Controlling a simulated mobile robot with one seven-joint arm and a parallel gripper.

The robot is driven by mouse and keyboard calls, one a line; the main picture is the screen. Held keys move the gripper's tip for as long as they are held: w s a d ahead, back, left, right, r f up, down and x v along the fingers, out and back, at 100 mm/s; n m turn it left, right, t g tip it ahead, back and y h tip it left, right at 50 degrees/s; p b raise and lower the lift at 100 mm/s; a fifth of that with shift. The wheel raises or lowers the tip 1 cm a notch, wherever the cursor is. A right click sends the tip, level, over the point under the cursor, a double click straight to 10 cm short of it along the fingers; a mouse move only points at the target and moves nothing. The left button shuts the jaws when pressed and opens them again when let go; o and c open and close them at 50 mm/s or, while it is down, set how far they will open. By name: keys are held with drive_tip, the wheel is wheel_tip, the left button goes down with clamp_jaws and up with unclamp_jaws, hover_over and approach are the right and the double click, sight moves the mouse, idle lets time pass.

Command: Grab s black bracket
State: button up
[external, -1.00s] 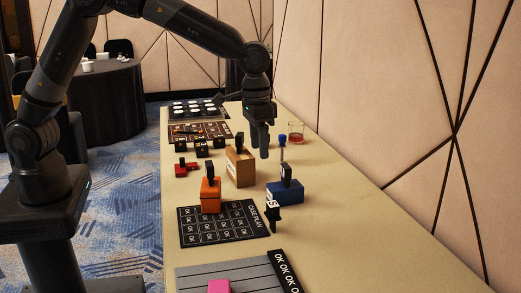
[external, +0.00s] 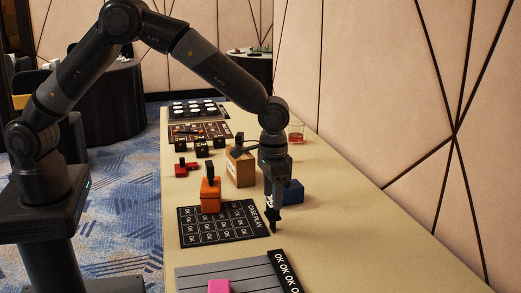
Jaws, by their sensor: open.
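The small black bracket (external: 272,215) with a white marking stands upright on the table at the right edge of the black "CASE PLAN" mat (external: 247,232). My gripper (external: 274,197) points down at it, with the fingers at or just above its upper part. The gripper is open. Dark fingers and dark bracket overlap, so I cannot tell whether they touch or whether the bracket is between the fingers.
A blue block (external: 293,192) sits close to the right of my gripper. An orange block (external: 210,197) with a black handle stands on the mat, and a wooden box (external: 240,168) stands behind. A grey striped board (external: 228,274) and a pink block (external: 219,287) lie in front. The table's right side is clear.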

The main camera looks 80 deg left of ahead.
sight(272, 216)
wheel_tip(272, 216, down, 4)
drive_tip(key=shift+r, duration=0.2)
drive_tip(key=shift+c, duration=0.6)
drive_tip(key=shift+w, duration=0.1)
drive_tip(key=c, duration=1.1)
